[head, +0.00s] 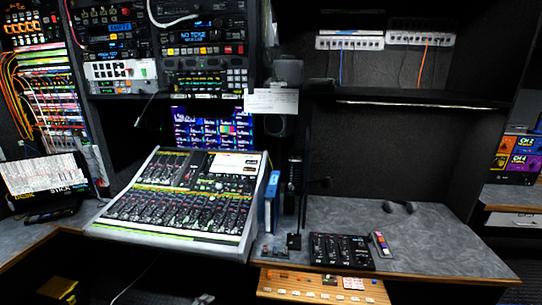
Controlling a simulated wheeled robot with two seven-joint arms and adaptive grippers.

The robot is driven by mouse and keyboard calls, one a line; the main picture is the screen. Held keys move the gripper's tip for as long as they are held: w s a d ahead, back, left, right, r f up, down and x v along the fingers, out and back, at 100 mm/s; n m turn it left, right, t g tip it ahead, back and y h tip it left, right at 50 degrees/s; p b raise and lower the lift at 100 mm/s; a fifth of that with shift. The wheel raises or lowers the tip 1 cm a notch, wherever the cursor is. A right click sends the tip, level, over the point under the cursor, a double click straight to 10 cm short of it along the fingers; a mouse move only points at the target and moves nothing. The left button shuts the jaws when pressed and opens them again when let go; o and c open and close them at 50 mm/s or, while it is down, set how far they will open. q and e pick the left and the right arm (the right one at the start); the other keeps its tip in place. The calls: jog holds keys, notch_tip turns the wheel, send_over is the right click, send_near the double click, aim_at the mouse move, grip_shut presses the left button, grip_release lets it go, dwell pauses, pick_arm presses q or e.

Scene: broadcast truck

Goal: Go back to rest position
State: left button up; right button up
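Neither of my grippers shows in the head view, and I see no clear part of either arm. The task names no object. A large mixing console (185,205) with a small screen sits on the grey desk (440,235) left of centre. A small black control box (341,250) lies on the desk to its right. A small colourful device (381,244) is next to that box.
A wooden-edged panel with buttons (322,286) juts out below the desk's front edge. A blue upright item (271,200) stands beside the console. Equipment racks (160,45) fill the upper left. The right part of the desk is mostly clear.

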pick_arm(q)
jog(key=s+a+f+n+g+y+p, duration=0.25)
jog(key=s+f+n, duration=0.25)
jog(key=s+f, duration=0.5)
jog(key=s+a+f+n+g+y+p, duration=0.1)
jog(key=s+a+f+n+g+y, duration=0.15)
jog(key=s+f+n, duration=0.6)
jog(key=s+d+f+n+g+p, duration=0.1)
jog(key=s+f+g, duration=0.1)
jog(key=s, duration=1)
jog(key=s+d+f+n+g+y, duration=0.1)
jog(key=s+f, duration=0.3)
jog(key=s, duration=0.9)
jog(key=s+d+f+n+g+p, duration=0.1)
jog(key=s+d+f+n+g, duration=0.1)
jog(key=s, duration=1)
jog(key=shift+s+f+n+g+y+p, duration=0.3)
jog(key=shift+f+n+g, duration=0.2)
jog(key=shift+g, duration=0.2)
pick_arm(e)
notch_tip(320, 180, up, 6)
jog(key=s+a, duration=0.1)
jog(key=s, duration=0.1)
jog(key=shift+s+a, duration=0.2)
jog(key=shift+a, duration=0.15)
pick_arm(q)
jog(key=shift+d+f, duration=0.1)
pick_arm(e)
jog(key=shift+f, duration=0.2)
